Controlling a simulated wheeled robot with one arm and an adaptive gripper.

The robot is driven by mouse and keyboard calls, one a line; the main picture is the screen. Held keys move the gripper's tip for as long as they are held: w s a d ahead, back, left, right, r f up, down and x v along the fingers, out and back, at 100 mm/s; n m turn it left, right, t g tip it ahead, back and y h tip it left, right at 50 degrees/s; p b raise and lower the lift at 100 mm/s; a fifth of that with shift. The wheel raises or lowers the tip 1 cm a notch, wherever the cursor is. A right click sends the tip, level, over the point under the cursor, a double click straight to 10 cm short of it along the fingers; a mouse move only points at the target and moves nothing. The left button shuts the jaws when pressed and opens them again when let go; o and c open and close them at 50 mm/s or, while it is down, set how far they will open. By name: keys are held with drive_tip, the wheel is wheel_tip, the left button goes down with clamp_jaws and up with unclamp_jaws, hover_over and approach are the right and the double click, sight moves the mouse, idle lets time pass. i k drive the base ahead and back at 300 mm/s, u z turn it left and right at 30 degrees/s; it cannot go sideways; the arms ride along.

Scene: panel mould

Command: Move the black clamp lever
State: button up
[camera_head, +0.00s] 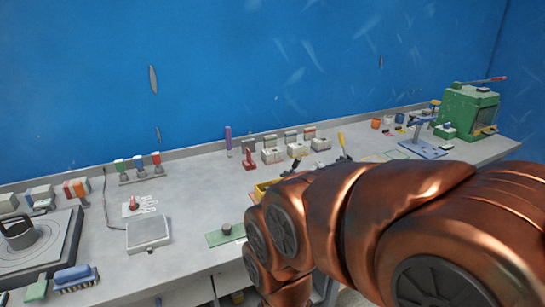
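I cannot make out a black clamp lever for certain. A small dark shape (293,166) shows just above my arm near the middle of the bench, too small to identify. A blue bench device (424,147) stands at the right, and a green machine (468,111) with a red-tipped handle stands beyond it. My copper-coloured arm fills the lower right and hides part of the bench. My gripper is not in view.
The grey bench (190,195) runs along the blue wall. A scale (148,232), a green mat (226,236), a brush (74,278) and a dark-based round device (30,245) lie left. A yellow tray (264,189) is partly hidden by my arm. Small blocks line the back.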

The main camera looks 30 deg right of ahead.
sight(298, 158)
drive_tip(key=z, duration=0.45)
drive_tip(key=i, duration=0.95)
drive_tip(key=z, duration=0.4)
drive_tip(key=k, duration=0.5)
drive_tip(key=u, duration=0.7)
drive_tip(key=i, duration=0.5)
